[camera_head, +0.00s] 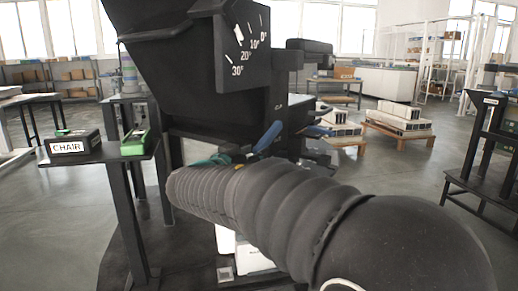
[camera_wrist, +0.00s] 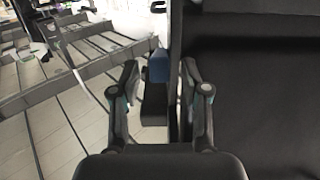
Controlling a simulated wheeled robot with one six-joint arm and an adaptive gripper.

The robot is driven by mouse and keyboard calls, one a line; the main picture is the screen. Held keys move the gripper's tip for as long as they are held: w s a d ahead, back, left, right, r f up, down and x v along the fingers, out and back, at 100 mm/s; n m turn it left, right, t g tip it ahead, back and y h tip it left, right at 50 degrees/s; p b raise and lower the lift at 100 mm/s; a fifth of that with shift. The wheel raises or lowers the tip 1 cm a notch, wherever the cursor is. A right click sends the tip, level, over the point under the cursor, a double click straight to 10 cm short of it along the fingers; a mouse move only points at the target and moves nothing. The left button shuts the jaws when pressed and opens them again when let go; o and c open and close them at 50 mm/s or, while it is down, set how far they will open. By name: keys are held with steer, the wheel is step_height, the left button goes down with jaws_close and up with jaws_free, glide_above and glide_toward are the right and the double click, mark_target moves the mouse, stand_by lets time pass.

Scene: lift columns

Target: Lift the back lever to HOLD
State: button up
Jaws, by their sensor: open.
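A black chair (camera_head: 190,80) with an angle scale fills the upper middle of the head view. A blue lever handle (camera_head: 267,138) sticks out below the scale, just beyond my sleeved arm. A second blue handle (camera_head: 318,131) is farther right; no label tells which is the back lever. In the wrist view, my gripper (camera_wrist: 160,72) is open, with one finger on each side of a blue lever end (camera_wrist: 158,65) and its dark stem. The lever lies between the fingers, with no visible contact. In the head view my arm hides most of the gripper.
A small stand (camera_head: 85,156) at the left bears a box marked CHAIR and a green-topped box (camera_head: 135,143). The chair's black side fills the right of the wrist view. Pallets with white boxes (camera_head: 400,117) stand behind.

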mark_target(268, 138)
steer(key=shift+x, duration=1.35)
jaws_close()
